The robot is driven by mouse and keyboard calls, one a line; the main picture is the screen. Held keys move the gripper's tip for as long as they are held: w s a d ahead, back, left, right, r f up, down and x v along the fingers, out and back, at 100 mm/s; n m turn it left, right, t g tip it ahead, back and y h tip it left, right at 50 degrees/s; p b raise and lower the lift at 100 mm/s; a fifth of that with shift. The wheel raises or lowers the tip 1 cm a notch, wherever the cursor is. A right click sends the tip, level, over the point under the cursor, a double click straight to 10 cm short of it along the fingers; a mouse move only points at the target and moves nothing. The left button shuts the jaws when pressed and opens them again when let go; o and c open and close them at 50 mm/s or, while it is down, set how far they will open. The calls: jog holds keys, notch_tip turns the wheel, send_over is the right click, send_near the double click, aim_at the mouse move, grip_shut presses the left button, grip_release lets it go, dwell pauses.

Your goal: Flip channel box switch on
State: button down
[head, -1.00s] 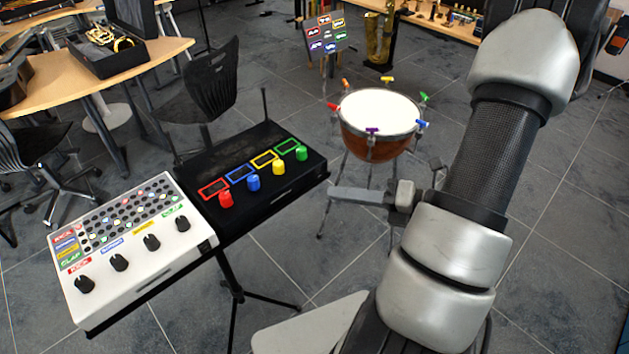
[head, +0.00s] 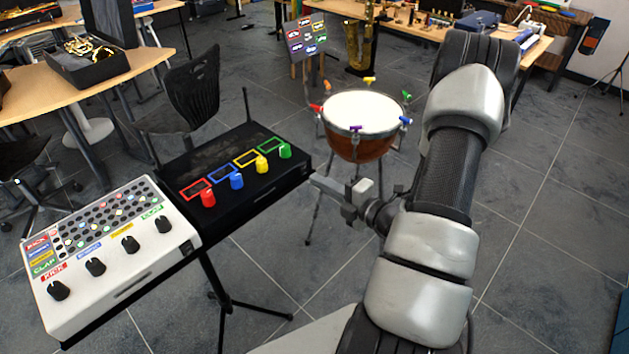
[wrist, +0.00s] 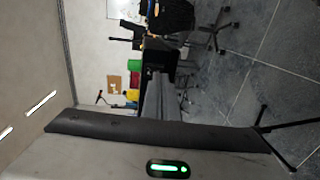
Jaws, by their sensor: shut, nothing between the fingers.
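The black channel box (head: 262,178) stands on a stand left of centre in the head view. Its top carries red, blue, yellow and green knobs with matching coloured frames. I cannot make out its switch. My gripper (head: 316,180) is shut and empty, its fingers pointing left at the box's right end. The fingertips are very close to that end; I cannot tell whether they touch it. In the wrist view the shut fingers (wrist: 158,82) reach away from the camera toward a dark shape.
A white drum machine (head: 140,268) with black knobs sits at the box's left on the same stand. A timpani (head: 362,115) stands behind my gripper. A black chair (head: 190,95) is behind the box. Open tiled floor lies to the right.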

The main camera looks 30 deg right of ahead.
aim_at(305, 173)
jog(key=shift+x, duration=1.15)
jog(key=shift+w+a+f+t+y+b, duration=0.15)
jog(key=shift+w+t+y+b, duration=0.15)
jog(key=shift+t+b, duration=0.65)
jog(key=shift+w+a+f+t+y+b, duration=0.1)
jog(key=shift+w+t+y+b, duration=0.35)
jog(key=shift+b, duration=0.8)
jog(key=shift+s, duration=0.15)
